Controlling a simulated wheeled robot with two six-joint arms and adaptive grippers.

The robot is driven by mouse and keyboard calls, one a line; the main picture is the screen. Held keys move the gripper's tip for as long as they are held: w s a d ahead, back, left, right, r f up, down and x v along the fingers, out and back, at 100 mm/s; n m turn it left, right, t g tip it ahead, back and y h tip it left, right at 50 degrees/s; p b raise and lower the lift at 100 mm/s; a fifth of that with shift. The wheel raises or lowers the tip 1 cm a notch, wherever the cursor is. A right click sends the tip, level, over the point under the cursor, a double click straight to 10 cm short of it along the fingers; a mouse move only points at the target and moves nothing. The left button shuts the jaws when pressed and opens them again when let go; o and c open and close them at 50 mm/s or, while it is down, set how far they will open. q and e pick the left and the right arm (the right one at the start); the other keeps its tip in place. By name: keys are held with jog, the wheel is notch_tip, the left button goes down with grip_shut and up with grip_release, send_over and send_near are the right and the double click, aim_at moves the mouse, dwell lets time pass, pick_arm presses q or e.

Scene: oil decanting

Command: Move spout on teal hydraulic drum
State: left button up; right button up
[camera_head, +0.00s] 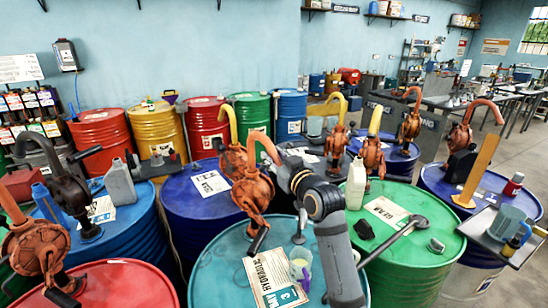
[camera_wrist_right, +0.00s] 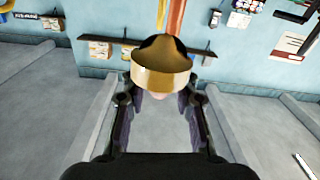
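The teal hydraulic drum (camera_head: 215,262) stands at the bottom centre of the head view, with a white label (camera_head: 275,283) on its lid. A rusty orange hand pump (camera_head: 252,192) stands on it. Its orange spout (camera_head: 256,140) rises and bends over to the right. My right gripper (camera_head: 283,172) is at the spout's lowered end; contact is unclear. In the right wrist view, my right gripper (camera_wrist_right: 163,108) has its fingers apart, with a brass-coloured rounded piece (camera_wrist_right: 162,76) at the fingertips, partly hiding them. My left gripper is not in view.
A green drum (camera_head: 405,275) stands right, with a white bottle (camera_head: 356,183) and a funnel-like tool. A red drum (camera_head: 115,290) and blue drum (camera_head: 140,235) stand left. Other pumps crowd close behind.

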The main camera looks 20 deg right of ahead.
jog(key=o, duration=0.4)
jog(key=shift+c, duration=0.2)
jog(key=s+d, duration=0.2)
jog(key=s, duration=0.9)
jog(key=shift+s+d, duration=0.2)
jog(key=shift+s, duration=0.1)
